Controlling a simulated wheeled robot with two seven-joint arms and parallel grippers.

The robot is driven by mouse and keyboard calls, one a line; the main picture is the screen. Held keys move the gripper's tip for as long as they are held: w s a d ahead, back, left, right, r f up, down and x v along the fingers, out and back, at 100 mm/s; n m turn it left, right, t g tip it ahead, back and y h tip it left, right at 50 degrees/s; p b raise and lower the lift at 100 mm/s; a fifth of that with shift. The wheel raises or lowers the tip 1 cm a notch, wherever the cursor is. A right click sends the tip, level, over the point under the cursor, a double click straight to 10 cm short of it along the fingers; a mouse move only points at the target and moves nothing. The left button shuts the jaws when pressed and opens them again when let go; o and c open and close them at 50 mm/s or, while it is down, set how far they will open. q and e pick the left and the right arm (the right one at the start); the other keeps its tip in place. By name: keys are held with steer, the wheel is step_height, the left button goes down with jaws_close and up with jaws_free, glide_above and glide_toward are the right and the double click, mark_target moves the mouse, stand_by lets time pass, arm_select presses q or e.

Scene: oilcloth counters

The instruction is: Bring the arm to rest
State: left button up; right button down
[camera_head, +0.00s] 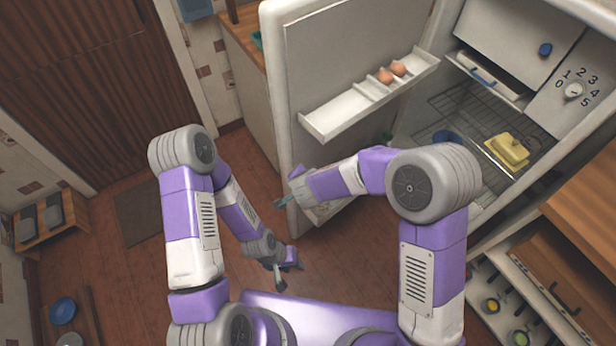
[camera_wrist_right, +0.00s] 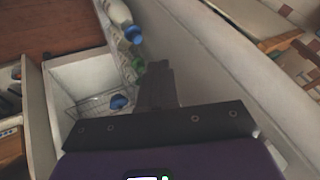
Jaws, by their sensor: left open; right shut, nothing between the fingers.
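My left arm comes in at the left of the head view and bends down. Its gripper (camera_head: 289,275) is open and empty, low over the floor in front of my body. My right arm reaches left across the fridge opening. Its gripper (camera_head: 280,202) is shut with nothing in it, near the edge of the open fridge door (camera_head: 345,70). In the right wrist view the shut fingers (camera_wrist_right: 157,85) point towards the door's lower shelf with bottles. From the head I cannot tell whether the right gripper touches the door.
The fridge stands open at the right, with a yellow butter dish (camera_head: 507,151) on its wire shelf (camera_head: 470,110). Brown eggs (camera_head: 391,72) sit in the door rack (camera_head: 370,97). An open drawer (camera_head: 520,300) is at lower right. Free floor (camera_head: 130,265) lies left.

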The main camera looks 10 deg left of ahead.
steer(key=shift+p+v, duration=0.3)
steer(key=shift+v, duration=1.15)
